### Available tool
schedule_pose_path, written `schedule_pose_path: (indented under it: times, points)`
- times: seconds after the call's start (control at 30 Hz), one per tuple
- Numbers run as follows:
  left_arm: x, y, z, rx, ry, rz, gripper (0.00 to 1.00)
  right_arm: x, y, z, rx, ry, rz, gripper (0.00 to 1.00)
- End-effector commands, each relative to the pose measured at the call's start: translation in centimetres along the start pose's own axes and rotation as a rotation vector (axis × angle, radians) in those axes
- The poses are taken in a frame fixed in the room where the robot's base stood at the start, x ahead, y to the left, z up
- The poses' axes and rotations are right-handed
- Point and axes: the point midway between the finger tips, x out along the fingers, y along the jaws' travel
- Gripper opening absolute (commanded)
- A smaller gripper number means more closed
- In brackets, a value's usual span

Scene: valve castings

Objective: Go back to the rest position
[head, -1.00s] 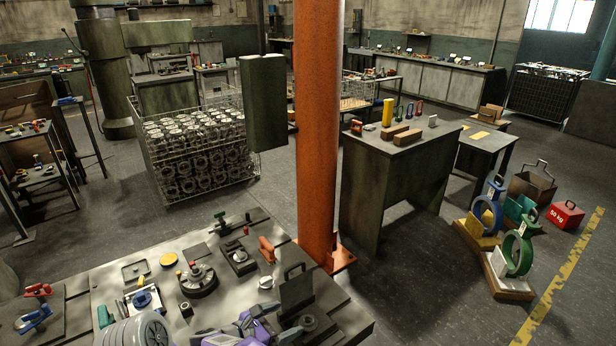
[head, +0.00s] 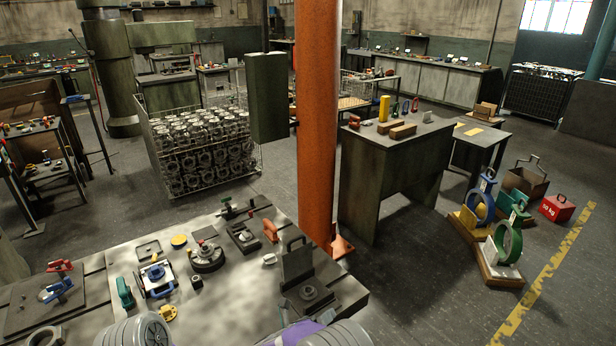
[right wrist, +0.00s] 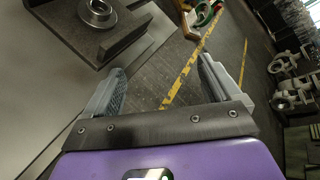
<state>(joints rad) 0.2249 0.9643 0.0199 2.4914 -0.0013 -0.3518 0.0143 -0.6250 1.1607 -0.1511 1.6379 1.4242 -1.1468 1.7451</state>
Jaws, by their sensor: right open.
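In the right wrist view my right gripper (right wrist: 161,68) is open, with nothing between its two grey fingers. Beyond the fingers are the grey floor and a yellow line. A dark angle plate (right wrist: 110,35) with a round flanged valve casting (right wrist: 97,12) on it is at the upper left, apart from the fingers. In the head view the angle plate (head: 296,262) and casting (head: 308,293) are at the bench's right end. My left gripper is out of view; a grey ribbed arm part shows bottom left.
The workbench (head: 225,300) holds a blue fixture (head: 155,273), a dark round fixture (head: 206,257) and small tools. An orange column (head: 317,130) rises just behind it. A wire crate of castings (head: 196,145) stands behind left. A dark table (head: 395,175) stands right; open floor lies between.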

Motion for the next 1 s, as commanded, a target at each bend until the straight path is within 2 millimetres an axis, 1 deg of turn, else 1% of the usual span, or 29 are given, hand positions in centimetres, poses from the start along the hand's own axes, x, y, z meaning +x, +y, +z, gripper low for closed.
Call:
schedule_pose_path:
  times: [0.03, 0.07, 0.13, 0.17, 0.2, 0.27, 0.3, 0.37, 0.4, 0.43, 0.47, 0.5, 0.57, 0.6, 0.7, 0.8, 0.9, 1.0]
  points:
    - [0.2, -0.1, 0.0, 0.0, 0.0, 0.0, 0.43, 1.8, -0.1, -1.9, -0.135, 0.008, 0.04, 0.9]
    - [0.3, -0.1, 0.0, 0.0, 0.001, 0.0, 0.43, 2.6, -0.1, -2.9, -0.226, 0.005, 0.073, 0.9]
    - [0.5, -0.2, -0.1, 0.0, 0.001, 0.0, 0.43, 4.3, 0.3, -6.0, -0.472, -0.009, 0.169, 0.9]
    - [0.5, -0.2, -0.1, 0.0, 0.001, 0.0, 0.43, 4.9, 0.5, -7.5, -0.585, -0.021, 0.218, 0.9]
    - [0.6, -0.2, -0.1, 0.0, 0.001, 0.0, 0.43, 5.4, 0.8, -9.6, -0.735, -0.043, 0.288, 0.9]
    - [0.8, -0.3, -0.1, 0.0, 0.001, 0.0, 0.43, 5.6, 1.3, -12.9, -0.953, -0.09, 0.401, 0.9]
    - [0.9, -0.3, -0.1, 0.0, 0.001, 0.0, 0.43, 5.4, 1.5, -15.2, -1.093, -0.131, 0.479, 0.9]
    - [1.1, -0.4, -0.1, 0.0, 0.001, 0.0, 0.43, 4.6, 2.0, -18.6, -1.292, -0.212, 0.603, 0.9]
    - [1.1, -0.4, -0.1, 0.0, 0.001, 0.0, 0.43, 3.7, 2.1, -21.0, -1.418, -0.28, 0.687, 0.9]
    - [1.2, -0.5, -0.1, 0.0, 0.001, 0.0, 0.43, 2.8, 2.2, -22.7, -1.506, -0.338, 0.75, 0.9]
    - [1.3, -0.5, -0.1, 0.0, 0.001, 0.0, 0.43, 1.8, 2.3, -24.3, -1.589, -0.403, 0.811, 0.9]
    - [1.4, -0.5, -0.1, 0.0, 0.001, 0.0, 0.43, 0.3, 2.3, -26.3, -1.689, -0.498, 0.885, 0.9]
    - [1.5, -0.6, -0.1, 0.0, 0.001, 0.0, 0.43, -2.0, 2.1, -29.0, -1.813, -0.649, 0.984, 0.9]
    - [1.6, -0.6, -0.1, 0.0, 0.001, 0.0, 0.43, -3.6, 2.0, -30.5, -1.878, -0.752, 1.038, 0.9]
    - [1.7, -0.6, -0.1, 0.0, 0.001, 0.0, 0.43, -7.0, 1.4, -33.2, -1.99, -0.986, 1.126, 0.9]
    - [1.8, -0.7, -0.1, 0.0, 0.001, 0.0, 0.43, -9.3, 1.0, -34.6, -2.044, -1.146, 1.165, 0.9]
    - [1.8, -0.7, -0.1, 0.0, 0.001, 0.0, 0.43, -10.2, 0.7, -35.1, -2.067, -1.223, 1.174, 0.9]
    - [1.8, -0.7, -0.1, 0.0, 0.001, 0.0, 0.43, -10.4, 0.7, -35.2, -2.072, -1.237, 1.174, 0.9]
